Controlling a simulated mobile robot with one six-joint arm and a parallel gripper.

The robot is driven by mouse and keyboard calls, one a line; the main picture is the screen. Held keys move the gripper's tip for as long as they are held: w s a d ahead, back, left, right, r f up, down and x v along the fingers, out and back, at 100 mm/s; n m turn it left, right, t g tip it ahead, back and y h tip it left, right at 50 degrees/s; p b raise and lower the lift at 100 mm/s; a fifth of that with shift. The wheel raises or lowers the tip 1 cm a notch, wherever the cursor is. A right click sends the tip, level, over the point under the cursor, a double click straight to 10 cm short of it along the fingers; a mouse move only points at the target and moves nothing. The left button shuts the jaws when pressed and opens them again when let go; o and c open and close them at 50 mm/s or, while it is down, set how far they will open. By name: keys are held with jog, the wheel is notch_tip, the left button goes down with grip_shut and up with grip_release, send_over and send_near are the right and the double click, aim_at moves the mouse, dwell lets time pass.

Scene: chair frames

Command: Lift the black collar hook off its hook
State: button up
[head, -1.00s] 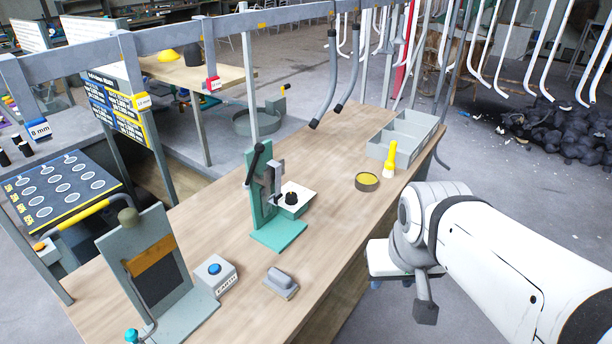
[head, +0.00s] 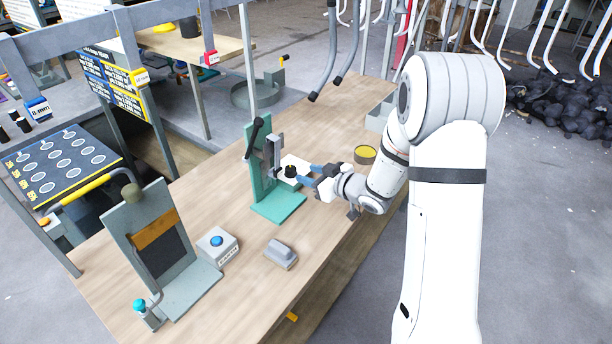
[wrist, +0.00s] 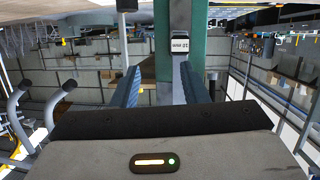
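A small black round piece (head: 290,171), which may be the black collar, sits at a pale box beside the green press stand (head: 277,206). I cannot make out a hook under it. My gripper (head: 306,175) is just right of this piece, its blue fingers pointing left at it. In the wrist view, the fingers of my gripper (wrist: 159,88) are wide apart with nothing visibly clamped. Beyond them stand a green upright (wrist: 199,20) and a small white tag (wrist: 180,44) with a dark top. Contact with the black piece cannot be told.
A yellow-topped round tin (head: 365,154) and a grey tray (head: 377,119) are close to my arm. A grey block (head: 281,253), a box with a blue button (head: 217,243) and a tilted panel stand (head: 160,255) are at the front. Dark-ended hanging tubes (head: 323,77) are above the bench (head: 245,290).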

aim_at(280, 173)
jog(key=w+a+f, duration=0.1)
jog(key=a, duration=0.1)
jog(key=w+a+y, duration=0.1)
jog(key=a, duration=0.2)
jog(key=w+a+f+y, duration=0.1)
jog(key=a, duration=0.1)
jog(key=shift+w+a+f+n+g, duration=0.25)
jog(key=shift+a+f+n+g, duration=0.05)
jog(key=shift+a+f, duration=0.05)
jog(key=shift+w, duration=0.15)
jog(key=shift+c, duration=0.6)
grip_shut()
